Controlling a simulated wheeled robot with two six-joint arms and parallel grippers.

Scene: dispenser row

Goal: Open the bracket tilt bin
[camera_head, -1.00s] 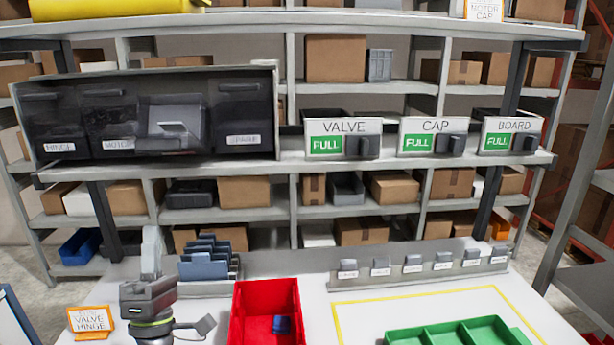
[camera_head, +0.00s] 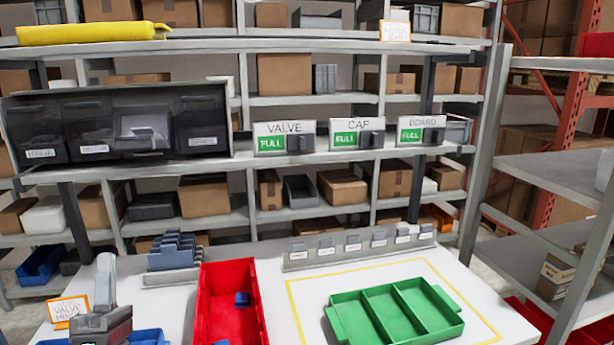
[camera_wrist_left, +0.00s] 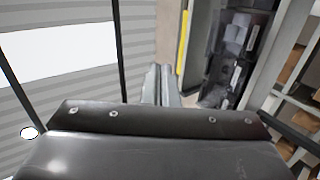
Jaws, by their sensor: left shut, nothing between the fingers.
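The dark tilt-bin unit (camera_head: 212,105) stands on the shelf at the left, with bins side by side behind a dark front. Labels reading HINGE, MOTOR and what looks like SPARE show on three bins. The third bin (camera_head: 140,132), between MOTOR and the last one, shows a lighter grey front tipped outward; I cannot read a label on it. My left gripper (camera_head: 105,278) is upright at the lower left, below and apart from the unit. Its fingers (camera_wrist_left: 161,84) are together and empty in the left wrist view, where the bin unit (camera_wrist_left: 238,48) shows beyond them. My right gripper is out of view.
VALVE (camera_head: 284,128), CAP and BOARD dispensers stand right of the bin unit. On the white table are a red tray (camera_head: 204,300), a green divided tray (camera_head: 345,327), grey racks and a VALVE HINGE card (camera_head: 69,311). A yellow roll lies on the top shelf.

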